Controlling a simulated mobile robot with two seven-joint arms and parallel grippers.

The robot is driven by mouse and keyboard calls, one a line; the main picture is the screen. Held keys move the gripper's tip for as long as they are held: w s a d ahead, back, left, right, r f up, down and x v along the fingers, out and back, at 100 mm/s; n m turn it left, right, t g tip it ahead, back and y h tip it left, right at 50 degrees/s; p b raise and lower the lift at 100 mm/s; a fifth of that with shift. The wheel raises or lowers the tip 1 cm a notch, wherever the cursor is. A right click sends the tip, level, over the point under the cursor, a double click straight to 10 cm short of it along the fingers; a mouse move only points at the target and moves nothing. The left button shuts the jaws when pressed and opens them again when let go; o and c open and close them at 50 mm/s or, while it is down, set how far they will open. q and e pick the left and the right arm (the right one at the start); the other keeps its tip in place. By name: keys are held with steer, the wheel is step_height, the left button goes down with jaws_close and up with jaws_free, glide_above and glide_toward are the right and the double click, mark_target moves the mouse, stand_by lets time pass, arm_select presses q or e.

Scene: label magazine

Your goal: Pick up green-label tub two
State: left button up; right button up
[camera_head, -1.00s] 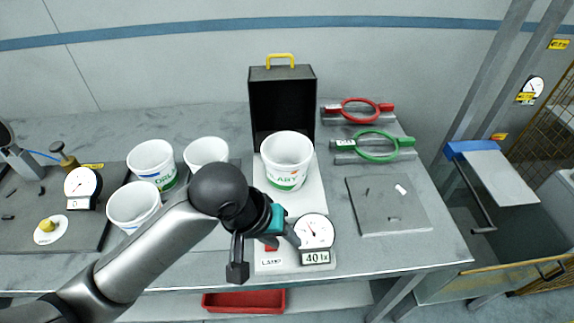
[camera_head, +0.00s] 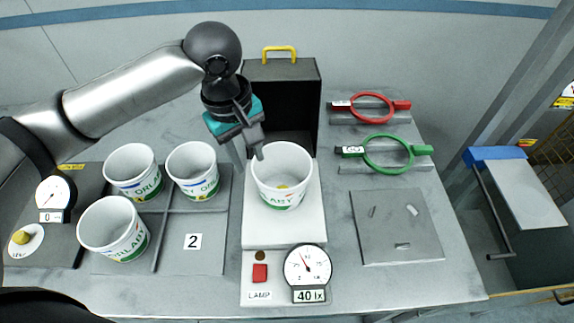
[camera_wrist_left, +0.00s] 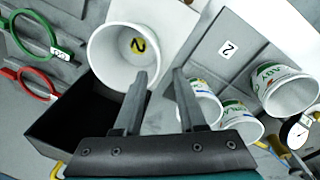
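A white tub with a green label (camera_head: 281,186) stands upright on the white lamp stand (camera_head: 256,231). My right gripper is not in view.
Three similar tubs stand on the left tray (camera_head: 217,262), whose compartment marked 2 (camera_head: 192,241) is empty. A dark open box (camera_head: 297,82) stands behind the lamp stand. Red (camera_head: 372,93) and green (camera_head: 388,167) ring gauges and a grey plate (camera_head: 394,240) are at right.

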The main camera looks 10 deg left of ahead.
arm_select(q)
step_height(320, 180, down, 5)
steer(key=b, duration=0.1)
glide_above(266, 205)
steer(key=a, duration=0.1)
steer(key=f, duration=0.5)
steer(key=shift+s+a, duration=0.1)
steer(key=shift+s, duration=0.2)
steer(key=f, duration=0.5)
steer(key=shift+w+d+b, duration=0.3)
steer(key=shift+w+d, duration=0.05)
steer(key=shift+d, duration=0.05)
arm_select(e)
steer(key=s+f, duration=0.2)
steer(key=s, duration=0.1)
arm_select(q)
steer(key=shift+r, duration=0.1)
steer(key=shift+c, duration=0.2)
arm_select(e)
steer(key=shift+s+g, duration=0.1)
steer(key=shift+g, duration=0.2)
arm_select(q)
jaws_close()
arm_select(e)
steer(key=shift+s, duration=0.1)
